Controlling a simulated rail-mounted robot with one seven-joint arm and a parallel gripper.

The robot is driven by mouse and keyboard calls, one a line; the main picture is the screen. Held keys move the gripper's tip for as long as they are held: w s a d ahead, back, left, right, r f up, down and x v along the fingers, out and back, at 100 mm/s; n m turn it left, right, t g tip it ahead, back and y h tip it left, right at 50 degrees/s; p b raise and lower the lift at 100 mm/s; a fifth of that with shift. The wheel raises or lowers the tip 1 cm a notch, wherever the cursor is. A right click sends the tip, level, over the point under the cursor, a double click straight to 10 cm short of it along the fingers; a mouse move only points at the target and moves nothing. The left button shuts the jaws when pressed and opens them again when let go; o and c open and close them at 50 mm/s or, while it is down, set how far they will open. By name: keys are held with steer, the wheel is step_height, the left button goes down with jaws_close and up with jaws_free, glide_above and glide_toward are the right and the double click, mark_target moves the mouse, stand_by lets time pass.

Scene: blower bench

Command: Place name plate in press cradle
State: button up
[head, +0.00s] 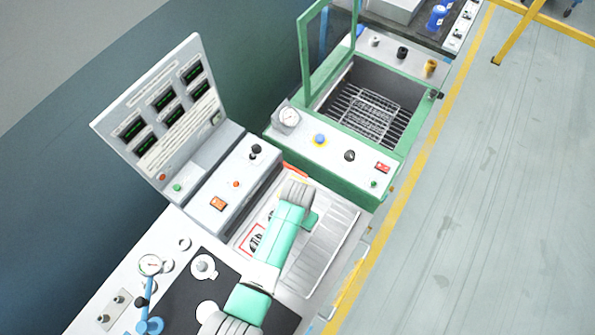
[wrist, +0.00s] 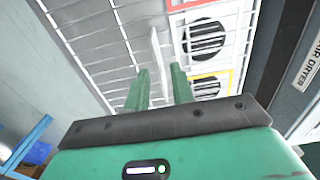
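A thin whitish plate (wrist: 156,50), seen nearly edge-on, stands among the wires of a rack in the wrist view; it appears to be the name plate, but its face is hidden. My gripper (wrist: 158,76) points down at the rack, with its two green fingers apart on either side of the plate. A gap shows on the left; contact on the right is unclear. In the head view my arm covers the fingers and plate. I cannot pick out the press cradle with certainty; a blue lever device (head: 148,310) stands at the lower left.
The wire rack tray (head: 325,240) has framed picture labels (wrist: 205,38) along one side. A grey console with displays (head: 165,110) rises behind. A green machine with a raised clear lid (head: 328,45) stands beyond. A black mat (head: 190,283) holds white round parts.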

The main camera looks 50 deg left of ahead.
jaws_close()
steer(key=shift+r, duration=0.1)
steer(key=shift+r, duration=0.25)
steer(key=s+d+r, duration=0.4)
steer(key=s+d, duration=0.5)
steer(key=s, duration=0.4)
steer(key=shift+s+r+p, duration=0.2)
steer(key=shift+p, duration=0.2)
